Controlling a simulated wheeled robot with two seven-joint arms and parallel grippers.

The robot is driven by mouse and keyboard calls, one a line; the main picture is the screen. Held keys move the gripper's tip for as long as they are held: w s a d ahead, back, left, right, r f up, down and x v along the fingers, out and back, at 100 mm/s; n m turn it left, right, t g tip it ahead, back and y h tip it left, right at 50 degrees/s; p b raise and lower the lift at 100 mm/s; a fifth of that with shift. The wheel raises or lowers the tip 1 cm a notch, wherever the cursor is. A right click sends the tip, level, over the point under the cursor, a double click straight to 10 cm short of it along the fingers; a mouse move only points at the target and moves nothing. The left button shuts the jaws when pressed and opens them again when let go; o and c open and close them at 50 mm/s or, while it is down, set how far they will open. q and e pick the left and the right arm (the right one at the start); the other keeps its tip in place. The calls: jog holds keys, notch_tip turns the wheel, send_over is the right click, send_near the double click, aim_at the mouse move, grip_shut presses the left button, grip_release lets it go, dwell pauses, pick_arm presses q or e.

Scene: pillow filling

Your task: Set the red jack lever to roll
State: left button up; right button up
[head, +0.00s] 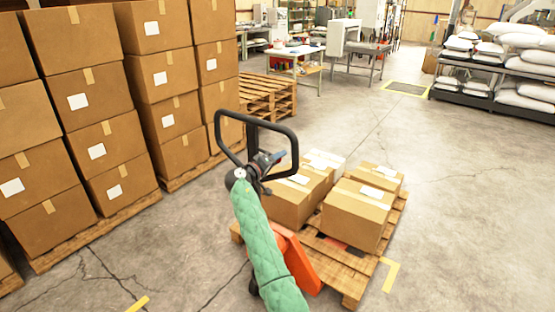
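The pallet jack's black loop handle (258,124) stands upright in the middle of the head view. Its orange body (302,265) is low at the pallet. My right arm, in a green quilted sleeve, rises from the bottom edge. My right gripper (268,165) is at the lower part of the handle loop, close to the handle's centre. It is small and dark there, and I cannot tell whether its fingers are open, shut or touching the lever. The red jack lever is not clearly distinguishable among the dark parts, so its setting cannot be read. My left gripper is out of view.
A wooden pallet (352,292) with several cardboard boxes (357,212) sits at the jack. Tall box stacks (78,100) stand on the left. Empty pallets (268,96) and a white table (297,55) are behind. Racks of white sacks (520,88) are far right. The right floor is clear.

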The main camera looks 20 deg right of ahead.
grip_shut()
jog(key=shift+r, duration=0.25)
jog(key=shift+r+n, duration=0.2)
jog(key=shift+n, duration=0.3)
jog(key=shift+r, duration=0.2)
jog(key=shift+o, duration=1.8)
grip_release()
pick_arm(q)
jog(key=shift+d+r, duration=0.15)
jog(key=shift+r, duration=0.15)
